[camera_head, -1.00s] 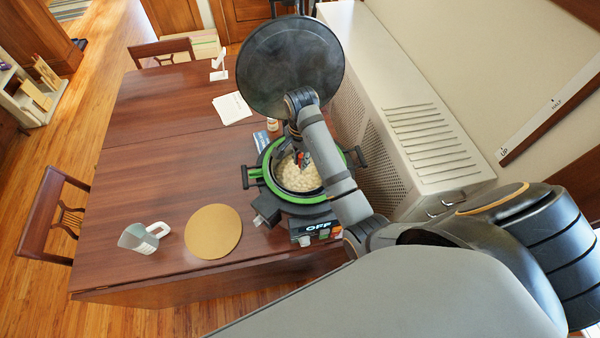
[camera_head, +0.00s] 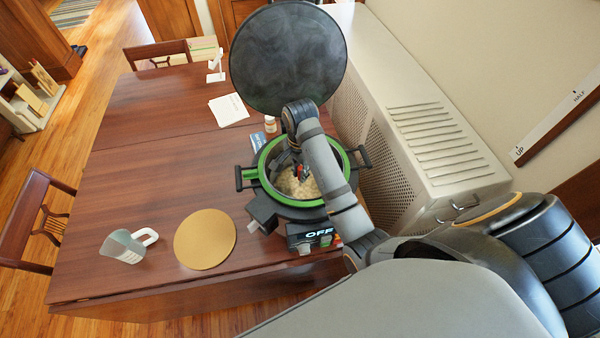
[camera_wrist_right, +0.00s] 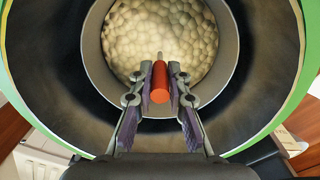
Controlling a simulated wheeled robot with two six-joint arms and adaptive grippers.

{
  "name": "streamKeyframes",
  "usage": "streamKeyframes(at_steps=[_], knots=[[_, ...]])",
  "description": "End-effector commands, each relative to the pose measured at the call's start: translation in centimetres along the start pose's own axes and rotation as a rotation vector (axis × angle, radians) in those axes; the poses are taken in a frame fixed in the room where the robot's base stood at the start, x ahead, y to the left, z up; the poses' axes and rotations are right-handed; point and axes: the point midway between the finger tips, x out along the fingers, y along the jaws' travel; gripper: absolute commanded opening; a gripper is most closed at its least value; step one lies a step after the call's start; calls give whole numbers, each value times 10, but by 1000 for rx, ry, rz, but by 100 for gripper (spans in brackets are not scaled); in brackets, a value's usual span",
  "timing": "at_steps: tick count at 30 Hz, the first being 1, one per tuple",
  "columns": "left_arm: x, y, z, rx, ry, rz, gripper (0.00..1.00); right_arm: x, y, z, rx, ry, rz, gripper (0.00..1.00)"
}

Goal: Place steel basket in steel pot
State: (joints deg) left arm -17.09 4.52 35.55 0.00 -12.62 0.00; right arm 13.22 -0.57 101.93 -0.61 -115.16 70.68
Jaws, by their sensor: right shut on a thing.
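The steel pot (camera_head: 263,168) has a green rim and dark inner walls and stands on the table; its rim also shows in the right wrist view (camera_wrist_right: 302,40). The steel basket (camera_wrist_right: 228,60), round with a thin wall, is inside the pot's opening and holds pale round pieces (camera_wrist_right: 165,35). My right gripper (camera_head: 300,172) is down in the pot's mouth. In the right wrist view my right gripper (camera_wrist_right: 160,82) is shut on the basket's orange-red handle (camera_wrist_right: 159,88). I cannot tell whether the basket touches the pot's bottom. My left gripper is not in view.
A round black lid (camera_head: 288,58) stands up behind the pot. A black control box marked OFF (camera_head: 310,238) is in front. A round tan mat (camera_head: 205,239) and a measuring cup (camera_head: 125,246) lie left. A radiator cover (camera_head: 425,130) stands right. The table's left side is mostly clear.

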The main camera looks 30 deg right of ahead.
Motion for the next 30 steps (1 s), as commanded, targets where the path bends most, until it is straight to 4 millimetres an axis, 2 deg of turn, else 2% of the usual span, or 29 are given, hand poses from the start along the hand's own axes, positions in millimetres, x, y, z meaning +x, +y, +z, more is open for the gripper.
streamKeyframes(at_steps=[3, 4, 8, 20, 26, 30], knots=[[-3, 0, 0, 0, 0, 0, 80, 1, 0, 0, 0, 0, 0, 0], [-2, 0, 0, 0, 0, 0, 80, 2, 0, 0, 0, 0, 0, 20], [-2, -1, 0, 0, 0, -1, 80, 2, 0, 0, 0, 0, 0, 38], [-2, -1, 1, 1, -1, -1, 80, -2, 0, 0, 0, 0, -1, 39], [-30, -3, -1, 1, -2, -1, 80, -30, 0, 0, 0, 0, 0, 39], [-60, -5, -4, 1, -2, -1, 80, -60, 0, 0, 0, 0, 0, 39]])
